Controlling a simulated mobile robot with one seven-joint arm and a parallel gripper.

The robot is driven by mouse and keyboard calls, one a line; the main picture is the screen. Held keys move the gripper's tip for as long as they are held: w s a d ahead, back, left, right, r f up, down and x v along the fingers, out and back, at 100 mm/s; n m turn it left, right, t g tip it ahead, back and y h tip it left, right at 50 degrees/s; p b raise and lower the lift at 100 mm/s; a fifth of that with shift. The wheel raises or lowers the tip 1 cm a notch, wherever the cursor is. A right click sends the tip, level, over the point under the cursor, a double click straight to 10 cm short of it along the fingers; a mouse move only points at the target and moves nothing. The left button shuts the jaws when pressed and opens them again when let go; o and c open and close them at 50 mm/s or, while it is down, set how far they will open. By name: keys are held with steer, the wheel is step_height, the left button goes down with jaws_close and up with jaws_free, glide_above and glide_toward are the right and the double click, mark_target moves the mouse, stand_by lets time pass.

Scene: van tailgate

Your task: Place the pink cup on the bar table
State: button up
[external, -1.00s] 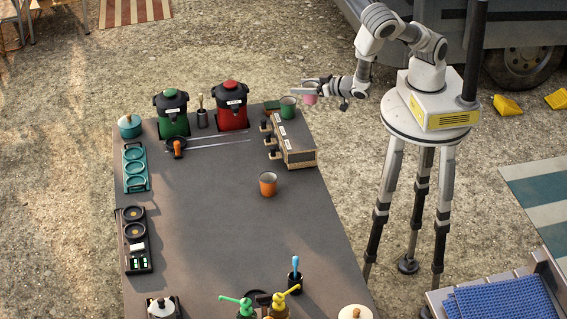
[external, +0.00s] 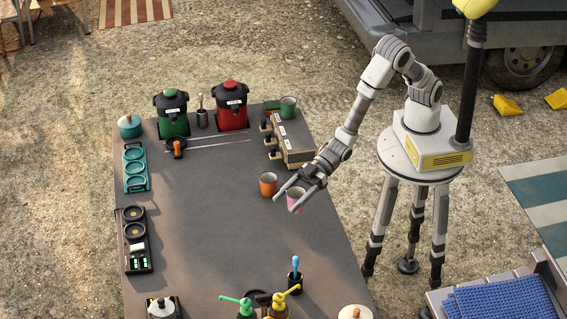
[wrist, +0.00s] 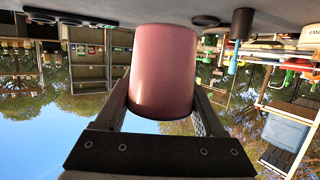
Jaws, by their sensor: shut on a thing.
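The pink cup (external: 296,198) is between the two fingers of my gripper (external: 284,205), over the right part of the bar table (external: 215,235). In the wrist view the pink cup (wrist: 164,72) fills the middle, with a finger on each side. That view is upside down, and the grey tabletop (wrist: 165,10) shows at the cup's lower end. The cup looks upright and at or very close to the tabletop; I cannot tell whether it touches.
An orange cup (external: 267,184) stands just left of the pink cup. A box with taps (external: 292,142) and a green cup (external: 288,107) are farther back. Pump bottles (external: 245,307) and a dark holder (external: 294,282) are at the front. The table's middle is clear.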

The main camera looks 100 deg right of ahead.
steer(key=s+a+r+n+g+y+b, duration=0.1)
steer(key=a+r+n+g+y+b, duration=0.1)
steer(key=a, duration=0.6)
steer(key=shift+s+n+g+y, duration=0.2)
steer(key=shift+n+g+y, duration=0.1)
steer(key=shift+n+y, duration=0.25)
steer(key=s+a+f, duration=0.1)
steer(key=a+f, duration=0.1)
steer(key=a, duration=0.1)
steer(key=a+f+b, duration=0.1)
steer(key=a+f, duration=0.1)
steer(key=a, duration=0.2)
steer(key=s+a+f, duration=0.1)
steer(key=a+f, duration=0.2)
steer(key=a, duration=0.1)
steer(key=shift+s+a+b, duration=0.2)
steer(key=shift+s+b, duration=0.1)
steer(key=shift+s, duration=0.05)
steer(key=shift+f, duration=1.9)
steer(key=shift+f+b, duration=0.15)
steer(key=shift+b, duration=0.2)
steer(key=o, duration=1.4)
